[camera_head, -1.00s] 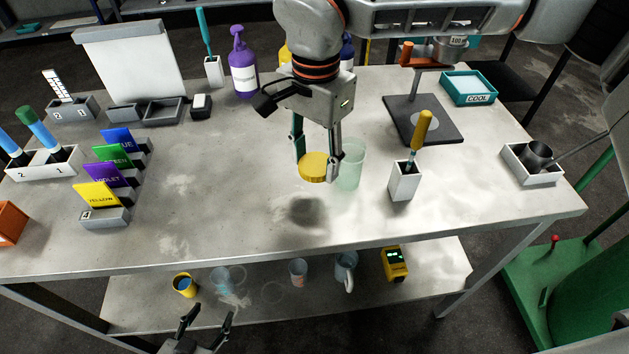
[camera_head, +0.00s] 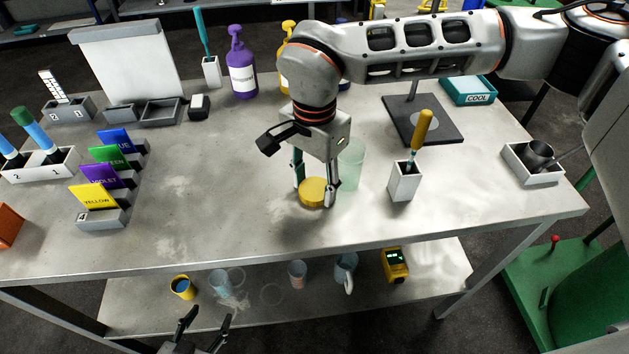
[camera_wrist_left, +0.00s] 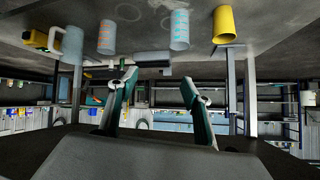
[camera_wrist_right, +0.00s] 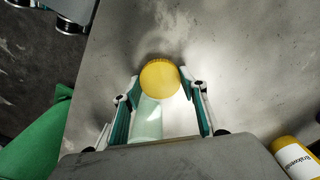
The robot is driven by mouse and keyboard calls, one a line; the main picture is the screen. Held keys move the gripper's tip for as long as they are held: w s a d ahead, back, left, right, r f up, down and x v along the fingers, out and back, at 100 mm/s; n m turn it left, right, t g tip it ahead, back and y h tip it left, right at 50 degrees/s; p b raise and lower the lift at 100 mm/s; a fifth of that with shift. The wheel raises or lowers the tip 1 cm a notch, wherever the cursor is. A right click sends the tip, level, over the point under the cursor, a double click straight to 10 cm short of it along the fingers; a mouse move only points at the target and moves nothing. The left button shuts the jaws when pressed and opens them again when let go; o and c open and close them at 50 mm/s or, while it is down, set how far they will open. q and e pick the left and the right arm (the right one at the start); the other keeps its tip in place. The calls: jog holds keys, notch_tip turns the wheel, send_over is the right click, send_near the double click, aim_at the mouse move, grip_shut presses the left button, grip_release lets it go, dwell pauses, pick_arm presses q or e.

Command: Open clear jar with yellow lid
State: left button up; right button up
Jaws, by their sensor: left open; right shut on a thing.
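The yellow lid (camera_head: 313,191) is between the fingers of my right gripper (camera_head: 314,190), at or just above the table top left of the jar. The clear greenish jar (camera_head: 351,164) stands upright on the table, just right of and behind the gripper, with no lid on it. In the right wrist view the yellow lid (camera_wrist_right: 160,78) sits between the fingertips, and the jar (camera_wrist_right: 147,120) shows below it. My left gripper (camera_head: 208,318) is open and empty, low in front of the table; its open fingers also show in the left wrist view (camera_wrist_left: 120,82).
A white holder (camera_head: 404,182) with a yellow-handled tool stands right of the jar. Coloured label cards (camera_head: 97,196) stand at the left. A purple bottle (camera_head: 242,66) is behind. Cups and a yellow device (camera_head: 395,265) are on the lower shelf. The table's front middle is clear.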

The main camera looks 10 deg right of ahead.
aim_at(315, 189)
jog(key=o, duration=1.2)
jog(key=shift+o, duration=0.2)
notch_tip(315, 189, up, 12)
jog(key=p, duration=0.1)
jog(key=shift+r, duration=0.15)
